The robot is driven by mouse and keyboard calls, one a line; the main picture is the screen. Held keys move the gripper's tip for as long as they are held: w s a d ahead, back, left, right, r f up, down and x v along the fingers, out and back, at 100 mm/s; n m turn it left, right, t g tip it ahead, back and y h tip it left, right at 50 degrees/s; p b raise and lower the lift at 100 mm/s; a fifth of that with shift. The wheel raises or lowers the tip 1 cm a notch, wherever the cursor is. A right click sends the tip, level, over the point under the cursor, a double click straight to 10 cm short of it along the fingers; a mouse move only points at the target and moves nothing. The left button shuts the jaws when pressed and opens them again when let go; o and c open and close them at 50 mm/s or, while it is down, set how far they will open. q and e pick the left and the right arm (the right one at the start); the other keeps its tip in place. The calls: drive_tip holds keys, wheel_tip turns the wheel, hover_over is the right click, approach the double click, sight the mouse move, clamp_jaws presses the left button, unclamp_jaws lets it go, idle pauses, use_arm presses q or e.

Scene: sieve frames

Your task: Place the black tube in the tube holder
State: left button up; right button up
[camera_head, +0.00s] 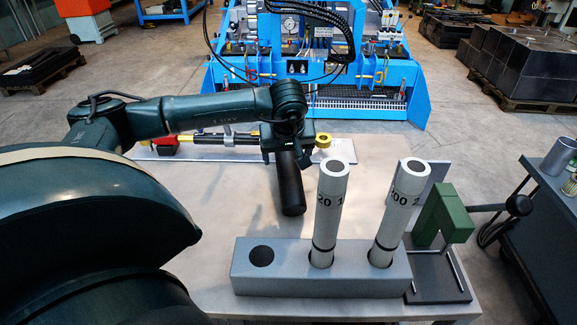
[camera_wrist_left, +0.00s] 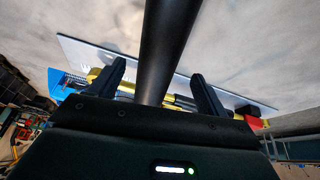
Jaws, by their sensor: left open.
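The black tube (camera_head: 290,185) is near the table's middle, behind the tube holder, slightly tilted in the picture. Its upper end is hidden by my left gripper (camera_head: 286,146). In the left wrist view the black tube (camera_wrist_left: 165,45) runs between the two spread fingers of my left gripper (camera_wrist_left: 158,72), with a gap visible on each side. I cannot tell whether the tube's lower end touches the table. The grey tube holder (camera_head: 300,286) stands at the front. Its left hole (camera_head: 261,256) is empty; its other two hold white tubes (camera_head: 328,215) and (camera_head: 398,215). My right gripper is not in view.
A green block (camera_head: 443,214) on a dark stand is right of the holder. A board with red, black and yellow parts (camera_head: 200,140) lies at the table's back. A dark side bench (camera_head: 545,225) is at the right. Bare tabletop (camera_head: 235,205) lies left of the tube.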

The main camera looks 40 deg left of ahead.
sight(288, 160)
use_arm(q)
drive_tip(key=shift+p+x, duration=0.55)
drive_tip(key=shift+x, duration=2.2)
drive_tip(key=shift+d, duration=0.1)
drive_tip(key=shift+c, duration=0.4)
